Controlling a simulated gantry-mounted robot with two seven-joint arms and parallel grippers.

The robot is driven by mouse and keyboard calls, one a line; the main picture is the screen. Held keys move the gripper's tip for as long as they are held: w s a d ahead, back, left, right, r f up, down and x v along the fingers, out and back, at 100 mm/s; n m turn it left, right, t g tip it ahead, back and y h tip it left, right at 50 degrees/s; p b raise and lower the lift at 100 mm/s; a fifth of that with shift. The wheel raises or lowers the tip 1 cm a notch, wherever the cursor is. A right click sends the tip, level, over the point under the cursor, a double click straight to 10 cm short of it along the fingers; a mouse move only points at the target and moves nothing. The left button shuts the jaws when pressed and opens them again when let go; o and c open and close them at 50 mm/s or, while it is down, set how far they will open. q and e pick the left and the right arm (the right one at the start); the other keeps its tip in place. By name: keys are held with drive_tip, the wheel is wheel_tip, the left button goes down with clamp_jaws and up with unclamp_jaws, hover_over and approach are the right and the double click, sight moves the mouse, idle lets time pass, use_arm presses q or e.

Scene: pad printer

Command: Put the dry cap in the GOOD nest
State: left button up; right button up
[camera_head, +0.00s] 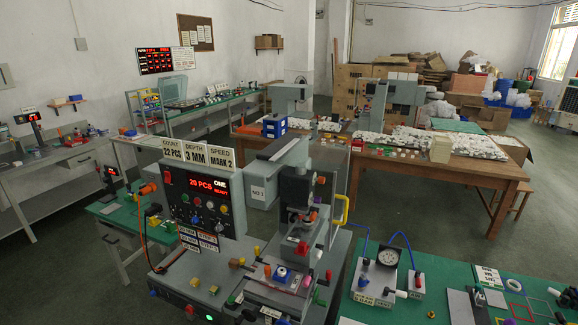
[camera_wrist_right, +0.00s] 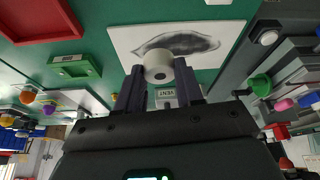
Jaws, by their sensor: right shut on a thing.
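In the right wrist view, a small white cap (camera_wrist_right: 158,66) with a dark spot on its face is held between the two dark fingers of my right gripper (camera_wrist_right: 160,80). The gripper is shut on the cap, and the cap appears raised above a green surface. A green block (camera_wrist_right: 74,68) with a recess lies on the green surface, apart from the cap. I cannot read a GOOD label. My left gripper is not in view.
A white card with a dark smear (camera_wrist_right: 125,40) lies beyond the cap, and a red tray (camera_wrist_right: 40,27) is at upper left. Coloured outlines (camera_head: 515,285) lie nearby.

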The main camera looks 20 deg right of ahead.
drive_tip(key=w+a+r+n+y+p, duration=0.1)
drive_tip(key=a+r+p, duration=0.7)
drive_tip(key=a, duration=0.4)
drive_tip(key=w+a+r+n+p, duration=0.1)
drive_tip(key=a+r+n+p, duration=0.1)
drive_tip(key=a+r+p, duration=0.85)
drive_tip(key=a+r, duration=0.7)
drive_tip(key=r, duration=0.2)
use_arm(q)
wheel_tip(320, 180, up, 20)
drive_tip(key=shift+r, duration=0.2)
use_arm(e)
drive_tip(key=s+d+r+n+t+y, duration=0.1)
drive_tip(key=s+d+r+n, duration=0.2)
drive_tip(key=r+n, duration=0.1)
drive_tip(key=shift+s+d+r+y, duration=0.15)
drive_tip(key=shift+d+r+y, duration=0.05)
drive_tip(key=shift+d+y, duration=0.2)
